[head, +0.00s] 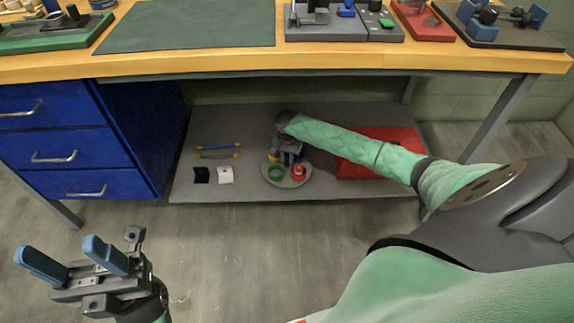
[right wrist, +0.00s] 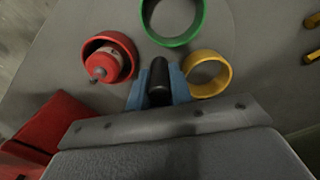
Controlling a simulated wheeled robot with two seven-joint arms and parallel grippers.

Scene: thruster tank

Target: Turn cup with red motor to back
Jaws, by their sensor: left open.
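A round grey turntable plate (head: 287,182) lies on the low shelf under the bench. It bears a green ring cup (head: 277,171), a red cup (head: 298,175) and a yellow cup, mostly hidden in the head view. In the right wrist view the red cup (right wrist: 88,48) holds a red motor (right wrist: 112,62), left of my fingers; the green cup (right wrist: 146,15) is above and the yellow cup (right wrist: 226,80) is right. My right gripper (head: 290,155) is at the plate's middle, its blue fingers closed against both sides of an upright black post (right wrist: 160,76). My left gripper (head: 62,252) is open and empty over the floor.
The bench top (head: 290,53) passes above the shelf (head: 235,115). A red mat (head: 365,170) lies right of the plate, under my right arm. Black (head: 201,174) and white (head: 224,174) pieces and thin rods (head: 218,151) lie left. Blue drawers (head: 65,150) stand further left.

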